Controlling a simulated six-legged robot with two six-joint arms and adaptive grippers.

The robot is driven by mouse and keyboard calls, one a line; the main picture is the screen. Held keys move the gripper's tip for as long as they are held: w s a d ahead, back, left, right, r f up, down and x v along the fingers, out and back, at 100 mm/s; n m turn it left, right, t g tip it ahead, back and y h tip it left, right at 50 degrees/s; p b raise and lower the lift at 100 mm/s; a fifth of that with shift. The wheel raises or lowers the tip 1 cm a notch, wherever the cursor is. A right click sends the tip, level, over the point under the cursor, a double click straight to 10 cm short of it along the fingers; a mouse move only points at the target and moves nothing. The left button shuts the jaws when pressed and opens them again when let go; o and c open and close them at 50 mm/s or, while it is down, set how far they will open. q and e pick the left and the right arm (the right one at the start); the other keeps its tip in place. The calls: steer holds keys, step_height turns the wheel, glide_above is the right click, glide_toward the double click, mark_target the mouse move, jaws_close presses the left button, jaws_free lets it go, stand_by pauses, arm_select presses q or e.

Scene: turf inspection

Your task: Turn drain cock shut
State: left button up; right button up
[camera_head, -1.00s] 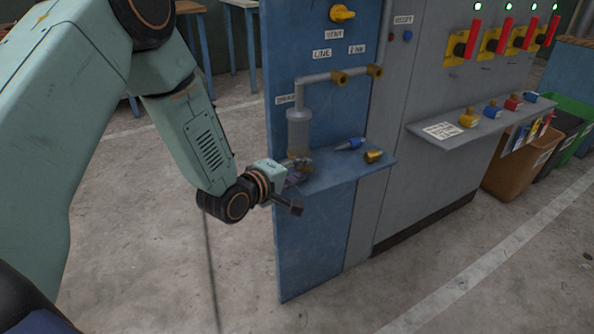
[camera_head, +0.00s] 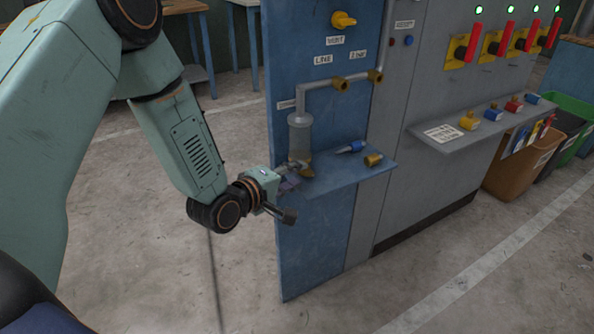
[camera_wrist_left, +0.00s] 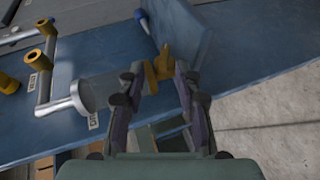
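The drain cock is a small brass fitting (camera_head: 306,168) at the foot of the grey cylinder (camera_head: 299,134) on the blue panel. In the left wrist view the brass cock (camera_wrist_left: 164,63) stands up between and just beyond my left gripper's fingertips (camera_wrist_left: 166,80). The fingers look spread, with a gap around the brass; firm contact cannot be made out. In the head view my left gripper (camera_head: 291,180) is at the left end of the small blue shelf, close below the cock. Its fingers partly hide the cock's lower part. My right gripper is not in view.
The blue shelf (camera_head: 340,177) holds a blue-handled piece (camera_head: 351,147) and a brass fitting (camera_head: 373,160). Pipes with brass valves (camera_head: 340,83) run above. A yellow knob (camera_head: 343,19) sits higher. The floor left of the panel is clear.

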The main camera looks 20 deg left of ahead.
arm_select(q)
steer(key=shift+s+a+r+p, duration=0.15)
steer(key=shift+s+r+p, duration=0.05)
steer(key=shift+s+p, duration=0.2)
steer(key=p+v, duration=0.2)
steer(key=v, duration=0.1)
steer(key=p+v, duration=0.1)
steer(key=v, duration=0.1)
steer(key=shift+w+r, duration=0.1)
steer(key=shift+r, duration=0.2)
stand_by(0.3)
steer(key=v, duration=0.7)
stand_by(0.5)
steer(key=shift+o, duration=0.3)
steer(key=shift+r, duration=0.1)
